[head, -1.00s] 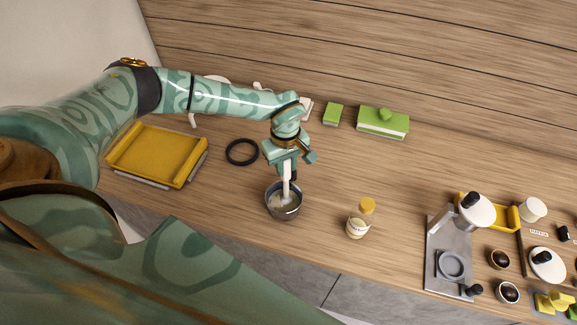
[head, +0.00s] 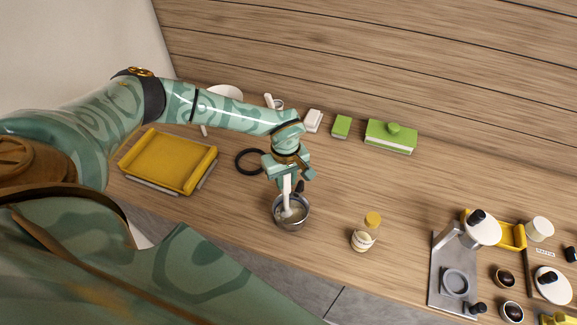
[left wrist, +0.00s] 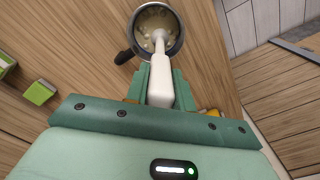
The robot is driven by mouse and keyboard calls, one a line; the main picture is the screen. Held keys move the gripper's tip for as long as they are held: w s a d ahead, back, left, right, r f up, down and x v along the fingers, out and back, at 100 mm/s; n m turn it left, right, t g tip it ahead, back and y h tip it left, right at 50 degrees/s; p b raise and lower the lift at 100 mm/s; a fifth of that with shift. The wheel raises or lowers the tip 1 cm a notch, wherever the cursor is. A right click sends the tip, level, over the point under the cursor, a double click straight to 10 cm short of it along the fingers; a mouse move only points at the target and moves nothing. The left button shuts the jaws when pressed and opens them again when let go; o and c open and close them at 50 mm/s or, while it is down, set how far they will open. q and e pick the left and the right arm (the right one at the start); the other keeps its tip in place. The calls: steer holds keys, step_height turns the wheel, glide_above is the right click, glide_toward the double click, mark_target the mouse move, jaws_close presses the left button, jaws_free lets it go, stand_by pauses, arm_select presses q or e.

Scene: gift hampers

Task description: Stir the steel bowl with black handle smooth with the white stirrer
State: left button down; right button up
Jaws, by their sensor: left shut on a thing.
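The steel bowl (head: 305,222) stands on the wooden counter near its front edge, with pale contents inside. In the left wrist view the bowl (left wrist: 181,40) shows its black handle (left wrist: 124,57), and the contents look pale and lumpy. My left gripper (head: 286,176) is above the bowl, shut on the white stirrer (head: 287,194). The stirrer points down into the bowl, and in the left wrist view it (left wrist: 159,75) reaches into the contents. Its lower tip is hard to make out. My right gripper is not in view.
A jar with a yellow lid (head: 373,219) stands right of the bowl. A black ring (head: 238,164) lies behind it to the left. A yellow tray (head: 168,160) is further left, green boxes (head: 390,140) at the back, and a steel press-like stand (head: 440,270) at the right.

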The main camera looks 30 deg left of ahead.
arm_select(q)
steer(key=shift+s+d+p, duration=0.4)
steer(key=shift+s+p, duration=0.05)
steer(key=shift+s+d, duration=0.1)
steer(key=shift+d, duration=0.5)
steer(key=shift+w+d, duration=0.35)
steer(key=shift+d, duration=0.1)
